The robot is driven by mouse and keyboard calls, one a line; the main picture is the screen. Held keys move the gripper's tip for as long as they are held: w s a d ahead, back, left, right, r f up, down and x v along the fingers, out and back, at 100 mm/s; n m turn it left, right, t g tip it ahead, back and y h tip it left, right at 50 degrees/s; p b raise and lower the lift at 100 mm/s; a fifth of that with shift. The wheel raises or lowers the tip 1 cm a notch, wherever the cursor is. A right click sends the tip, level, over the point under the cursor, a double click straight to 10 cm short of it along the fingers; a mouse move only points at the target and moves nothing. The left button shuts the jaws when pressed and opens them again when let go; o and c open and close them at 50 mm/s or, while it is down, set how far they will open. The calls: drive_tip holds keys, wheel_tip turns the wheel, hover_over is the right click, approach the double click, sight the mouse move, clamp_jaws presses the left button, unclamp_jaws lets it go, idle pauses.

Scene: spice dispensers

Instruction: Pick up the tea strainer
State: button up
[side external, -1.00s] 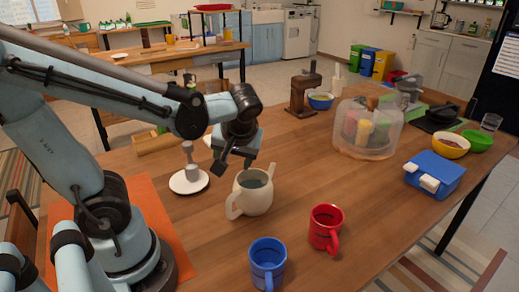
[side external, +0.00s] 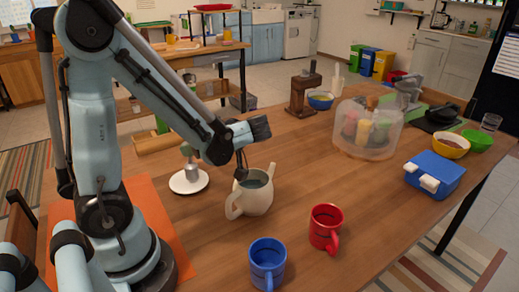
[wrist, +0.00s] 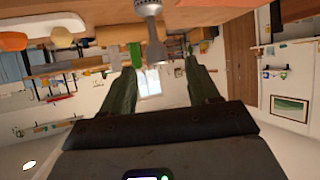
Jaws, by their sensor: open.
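A small grey metal piece, which looks like the tea strainer (side external: 191,171), stands on a round white saucer (side external: 181,187) left of a cream teapot (side external: 257,196).
A red mug (side external: 324,228) and a blue mug (side external: 266,263) stand at the front. A clear-covered carousel (side external: 366,130), a blue box (side external: 434,174) and bowls stand to the right. The table's middle is mostly clear.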

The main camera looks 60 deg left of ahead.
sight(190, 161)
drive_tip(key=shift+a+r+x, duration=0.1)
drive_tip(key=shift+r+x, duration=0.05)
drive_tip(key=shift+x, duration=1.3)
drive_tip(key=shift+a+r+x, duration=0.1)
drive_tip(key=shift+x, duration=1.35)
drive_tip(key=shift+w, duration=0.15)
clamp_jaws()
